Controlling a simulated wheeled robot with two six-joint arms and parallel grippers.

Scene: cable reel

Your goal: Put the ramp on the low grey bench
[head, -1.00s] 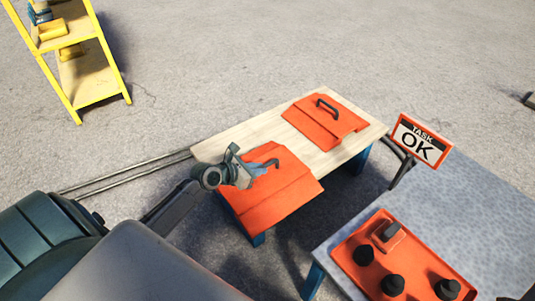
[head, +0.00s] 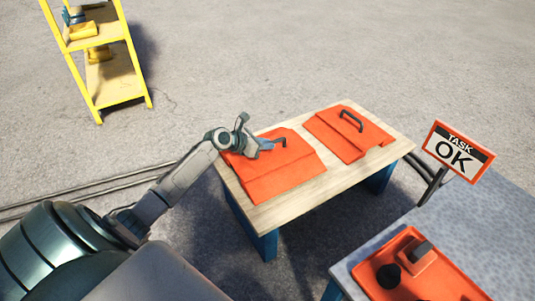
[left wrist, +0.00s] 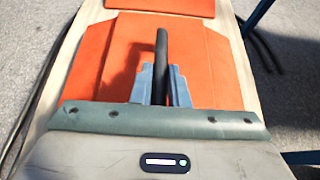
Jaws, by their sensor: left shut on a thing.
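An orange ramp (head: 272,178) with a dark bar handle is over the left part of a low bench (head: 300,205) with a pale wooden top and blue legs. My left gripper (head: 268,146) is shut on this ramp's handle. In the left wrist view the fingers (left wrist: 160,84) close around the dark handle, with the ramp (left wrist: 207,62) below. I cannot tell whether the ramp touches the bench top. A second orange ramp (head: 338,134) with a handle lies on the bench's right part. My right gripper is not in view.
A yellow shelf (head: 120,88) stands at the upper left. Cables (head: 80,187) run on the floor left of the bench.

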